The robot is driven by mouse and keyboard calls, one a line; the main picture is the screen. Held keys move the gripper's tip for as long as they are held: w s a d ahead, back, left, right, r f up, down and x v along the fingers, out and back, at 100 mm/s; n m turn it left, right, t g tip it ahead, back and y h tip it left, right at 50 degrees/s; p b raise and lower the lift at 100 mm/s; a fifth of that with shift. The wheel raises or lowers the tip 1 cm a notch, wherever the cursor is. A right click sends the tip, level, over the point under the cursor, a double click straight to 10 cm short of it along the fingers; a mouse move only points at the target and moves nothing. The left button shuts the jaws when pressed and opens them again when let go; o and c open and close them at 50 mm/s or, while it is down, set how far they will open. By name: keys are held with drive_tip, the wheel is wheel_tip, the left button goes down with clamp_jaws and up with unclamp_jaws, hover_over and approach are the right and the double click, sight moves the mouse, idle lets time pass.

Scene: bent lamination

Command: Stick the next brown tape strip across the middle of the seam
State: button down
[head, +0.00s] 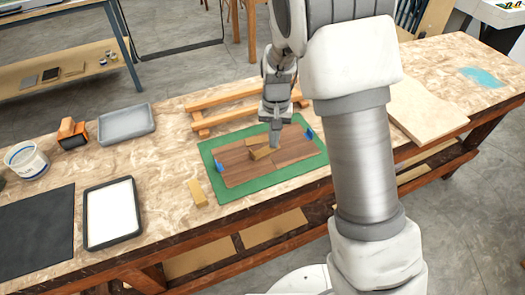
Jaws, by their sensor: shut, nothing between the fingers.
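Brown wood veneer (240,173) lies flat on a green mat (243,195) on the workbench. A blue piece (219,167) is at its left end and another blue piece (309,135) is at its right end. The seam is too fine to trace surely. A tan-brown strip (262,153) lies on the middle of the veneer, and a paler brown patch (214,155) shows left of it. Another tan strip or block (197,193) lies at the mat's left edge. My gripper (275,144) is shut and empty, pointing down just above or touching the veneer beside the middle strip.
A wooden rack (225,98) stands behind the mat, partly hidden by my arm. To the left are a grey tray (126,122), a white-filled black tray (111,214), an orange-and-black tool (72,133), a white tub (25,160) and a dark sheet (38,228). A pale board (425,107) lies right.

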drive_tip(key=shift+r, duration=0.1)
drive_tip(key=shift+r+p, duration=2.7)
drive_tip(key=shift+r, duration=0.7)
drive_tip(key=s+d+r+t, duration=0.1)
drive_tip(key=s+d+r, duration=0.15)
drive_tip(key=r, duration=0.35)
drive_tip(key=s+d+r+t+y+p, duration=0.1)
drive_tip(key=s+r, duration=0.3)
drive_tip(key=r, duration=0.2)
drive_tip(key=s+d+r+t, duration=0.1)
drive_tip(key=s+d+r, duration=0.1)
drive_tip(key=s+r, duration=0.3)
drive_tip(key=s+d+r+t, duration=0.1)
drive_tip(key=s+d+r, duration=0.1)
drive_tip(key=s, duration=0.4)
drive_tip(key=s+d+r+n+t+h+p, duration=0.1)
drive_tip(key=s+d+r, duration=0.1)
drive_tip(key=s+r, duration=0.2)
drive_tip(key=shift+s+r+t, duration=0.3)
drive_tip(key=shift+s+r, duration=0.1)
drive_tip(key=shift+s, duration=0.55)
drive_tip(key=shift+d, duration=0.1)
